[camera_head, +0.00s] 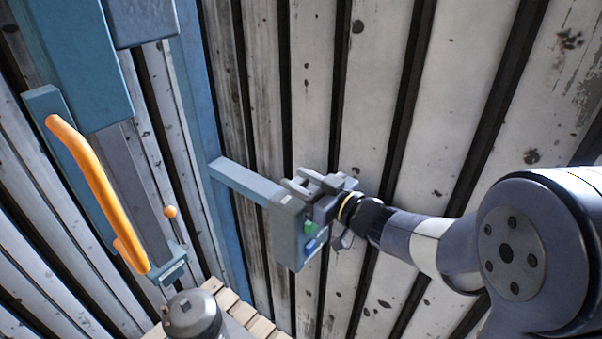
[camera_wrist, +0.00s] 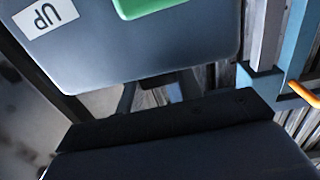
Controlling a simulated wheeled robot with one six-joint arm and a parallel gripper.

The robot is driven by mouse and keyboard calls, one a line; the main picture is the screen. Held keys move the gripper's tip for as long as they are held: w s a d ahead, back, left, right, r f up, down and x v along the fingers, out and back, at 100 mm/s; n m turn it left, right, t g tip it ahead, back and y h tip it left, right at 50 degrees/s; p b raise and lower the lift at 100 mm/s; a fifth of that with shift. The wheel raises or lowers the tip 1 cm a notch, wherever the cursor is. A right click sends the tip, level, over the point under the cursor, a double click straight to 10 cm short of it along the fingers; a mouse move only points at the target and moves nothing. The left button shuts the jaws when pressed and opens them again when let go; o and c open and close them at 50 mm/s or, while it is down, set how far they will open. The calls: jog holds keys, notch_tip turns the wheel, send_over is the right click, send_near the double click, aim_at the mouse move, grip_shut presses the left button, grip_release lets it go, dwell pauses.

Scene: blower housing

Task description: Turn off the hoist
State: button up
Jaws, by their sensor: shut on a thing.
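A grey hoist control box (camera_head: 286,238) hangs on a short arm from a blue post. Its face carries a green button (camera_head: 310,227) and a blue button (camera_head: 311,245). In the wrist view the box (camera_wrist: 150,55) fills the top, with an inverted "UP" label (camera_wrist: 46,18) and part of the green button (camera_wrist: 145,6). My gripper (camera_head: 308,190) is at the upper part of the box, shut on it. The exact part between the fingers is hidden. A dark gripper part (camera_wrist: 165,122) crosses the lower wrist view.
A blue column (camera_head: 85,60) with an orange handle (camera_head: 98,190) stands at the left. A grey cylindrical body (camera_head: 192,315) sits below, by a wooden pallet (camera_head: 262,328). A slatted, stained wall (camera_head: 365,90) is close behind the box.

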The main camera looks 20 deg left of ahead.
jog(key=shift+r+n+g, duration=0.1)
jog(key=shift+n+g, duration=0.3)
jog(key=shift+g, duration=0.1)
jog(key=o, duration=1)
jog(key=v, duration=0.5)
jog(key=b+v, duration=0.1)
jog(key=v, duration=0.5)
jog(key=shift+w+f, duration=0.15)
jog(key=shift+f, duration=0.1)
jog(key=shift+a, duration=0.1)
